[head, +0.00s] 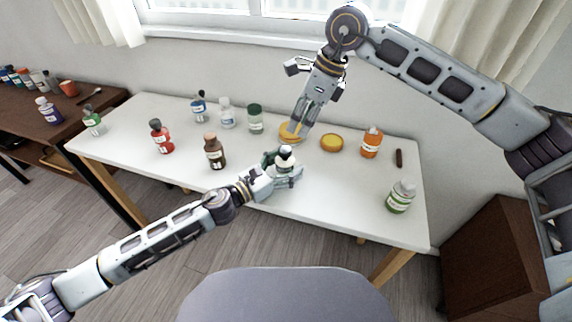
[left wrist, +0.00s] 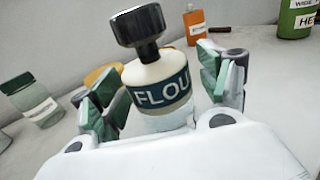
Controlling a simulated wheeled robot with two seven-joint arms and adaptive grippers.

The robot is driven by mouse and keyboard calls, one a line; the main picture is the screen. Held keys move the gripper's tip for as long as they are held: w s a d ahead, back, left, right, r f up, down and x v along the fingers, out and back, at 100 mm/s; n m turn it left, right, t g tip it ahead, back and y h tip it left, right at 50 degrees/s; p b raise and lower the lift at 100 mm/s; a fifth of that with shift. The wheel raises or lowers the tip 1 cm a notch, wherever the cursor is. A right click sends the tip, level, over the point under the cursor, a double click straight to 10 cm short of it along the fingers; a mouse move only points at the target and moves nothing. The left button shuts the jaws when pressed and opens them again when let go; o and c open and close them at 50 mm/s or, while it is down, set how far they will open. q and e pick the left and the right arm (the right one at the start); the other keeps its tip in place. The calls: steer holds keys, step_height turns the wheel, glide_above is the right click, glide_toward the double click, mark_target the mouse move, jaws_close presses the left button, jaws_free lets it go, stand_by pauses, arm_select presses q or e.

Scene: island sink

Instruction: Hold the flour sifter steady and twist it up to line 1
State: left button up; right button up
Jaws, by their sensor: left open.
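The flour sifter stands between the fingers of my left gripper (head: 281,168) in the head view. In the left wrist view the flour sifter (left wrist: 160,92) is a cream jar with a dark cap and a dark band reading "FLOU". It looks tilted in that view. The green-padded fingers of my left gripper (left wrist: 160,90) are spread on either side of it, with gaps. No twist lines are readable. My right gripper (head: 297,131) points down at a yellow-orange disc (head: 285,127) behind the sifter; whether its fingers are closed is unclear.
A second yellow disc (head: 332,142) and an orange bottle (head: 371,143) stand to the right. A green bottle (head: 400,197) is near the right edge. A brown bottle (head: 214,152), a red bottle (head: 161,138) and a green-capped jar (head: 255,119) stand left. The white table (head: 340,205) is clear in front.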

arm_select(q)
steer(key=c, duration=1.2)
stand_by(0.6)
